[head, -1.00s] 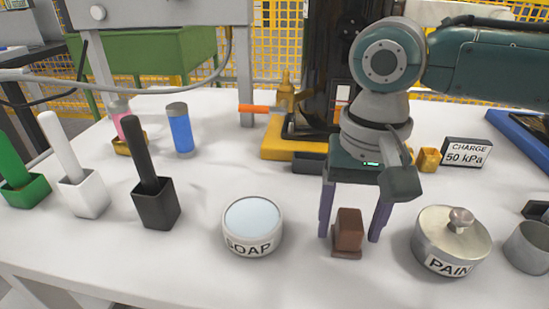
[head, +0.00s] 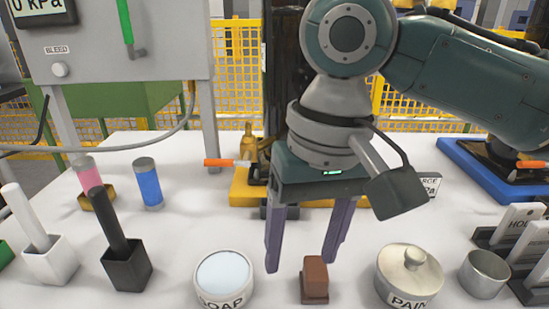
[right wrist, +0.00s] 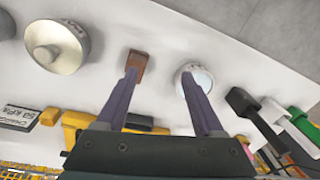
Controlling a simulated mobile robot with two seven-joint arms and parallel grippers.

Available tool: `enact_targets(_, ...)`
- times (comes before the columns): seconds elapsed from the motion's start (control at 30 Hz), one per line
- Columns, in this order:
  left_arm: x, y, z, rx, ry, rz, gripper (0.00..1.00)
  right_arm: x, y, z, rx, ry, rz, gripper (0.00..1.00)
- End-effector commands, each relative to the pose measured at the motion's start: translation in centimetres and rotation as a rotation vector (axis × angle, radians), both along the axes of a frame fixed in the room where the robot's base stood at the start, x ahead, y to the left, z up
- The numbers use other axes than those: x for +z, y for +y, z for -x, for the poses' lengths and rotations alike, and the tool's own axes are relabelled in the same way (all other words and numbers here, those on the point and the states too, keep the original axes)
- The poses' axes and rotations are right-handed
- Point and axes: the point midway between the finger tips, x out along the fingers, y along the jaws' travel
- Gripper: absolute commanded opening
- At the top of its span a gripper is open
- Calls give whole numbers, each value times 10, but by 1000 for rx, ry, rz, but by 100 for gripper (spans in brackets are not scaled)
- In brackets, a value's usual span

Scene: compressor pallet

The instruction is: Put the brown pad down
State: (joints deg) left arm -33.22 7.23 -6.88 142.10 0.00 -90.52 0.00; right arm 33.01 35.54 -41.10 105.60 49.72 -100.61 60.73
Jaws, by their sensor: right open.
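The brown pad (head: 314,272) is a small brown block with a wider foot. It stands upright on the white table between the soap dish and the lidded pot. It also shows in the right wrist view (right wrist: 137,61). My right gripper (head: 301,262) is open and empty, its two purple fingers pointing down and spread apart. In the head view the fingertips are above and behind the pad. In the right wrist view (right wrist: 160,76) the left finger lines up with the pad; I cannot tell if they touch. My left gripper is not in view.
The soap dish (head: 224,277) is left of the pad and the metal lidded pot (head: 409,275) right of it. A metal cup (head: 484,274) stands farther right. Black (head: 127,265) and white (head: 48,262) holders with handles stand at left. The white table (head: 180,225) has clear patches between them.

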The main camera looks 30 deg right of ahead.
Motion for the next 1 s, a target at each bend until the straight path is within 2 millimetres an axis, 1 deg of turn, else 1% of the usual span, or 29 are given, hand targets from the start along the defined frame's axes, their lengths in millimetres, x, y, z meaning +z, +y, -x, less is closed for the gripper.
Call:
enact_targets(0.03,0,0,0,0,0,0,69,-14,21,16,95,-21,-44,69)
enact_targets(0.1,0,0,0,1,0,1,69,-25,43,33,212,-83,-92,69)
enact_targets(0.2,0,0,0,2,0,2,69,-34,58,56,323,-179,-125,69)
enact_targets(0.23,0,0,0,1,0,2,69,-36,59,63,345,-203,-125,69)
enact_targets(0.27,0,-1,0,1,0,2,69,-37,58,70,362,-226,-119,69)
enact_targets(0.37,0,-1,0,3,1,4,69,-41,44,92,395,-280,-64,69)
enact_targets(0.5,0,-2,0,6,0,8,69,-42,12,120,416,-292,49,69)
enact_targets(0.6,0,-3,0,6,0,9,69,-42,-4,133,429,-281,108,69)
enact_targets(0.73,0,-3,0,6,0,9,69,-42,-12,139,437,-273,137,69)
enact_targets(1.0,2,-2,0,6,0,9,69,-40,-12,139,439,-273,137,69)
